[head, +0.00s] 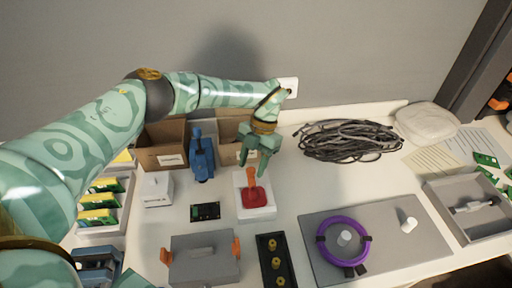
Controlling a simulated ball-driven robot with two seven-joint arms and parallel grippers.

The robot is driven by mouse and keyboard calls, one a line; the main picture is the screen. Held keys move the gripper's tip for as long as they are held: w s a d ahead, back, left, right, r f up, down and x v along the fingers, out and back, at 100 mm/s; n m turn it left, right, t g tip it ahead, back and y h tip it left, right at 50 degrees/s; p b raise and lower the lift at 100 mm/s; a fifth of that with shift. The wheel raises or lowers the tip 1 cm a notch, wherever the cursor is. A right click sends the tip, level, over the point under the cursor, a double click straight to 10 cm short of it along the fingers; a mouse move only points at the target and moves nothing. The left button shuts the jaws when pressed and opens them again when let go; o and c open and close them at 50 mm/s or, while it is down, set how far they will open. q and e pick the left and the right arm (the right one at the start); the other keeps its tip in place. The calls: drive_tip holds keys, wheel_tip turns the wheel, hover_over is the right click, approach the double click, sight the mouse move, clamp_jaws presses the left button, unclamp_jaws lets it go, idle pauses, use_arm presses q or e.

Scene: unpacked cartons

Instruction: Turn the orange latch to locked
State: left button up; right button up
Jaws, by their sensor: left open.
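The orange latch (251,178) is a short upright handle on a red round part (254,197), mounted on a white block (257,213) near the middle of the table. My left gripper (256,163) points down just above and behind the latch, with its fingers apart. The latch's top shows near and below the fingertips; I cannot tell whether they touch it. Any lock marking on the block is too small to read. My right gripper is not in view.
A grey case (204,262) with orange clasps and a dark tray with brass knobs (274,262) stand in front. Open cartons (163,154) and a blue tool (202,160) are behind left. Black cable (348,140) lies behind right. A purple ring (321,231) lies on a grey plate.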

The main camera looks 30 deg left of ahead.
use_arm(q)
drive_tip(key=v, duration=1.6)
drive_tip(key=shift+d+f, duration=0.1)
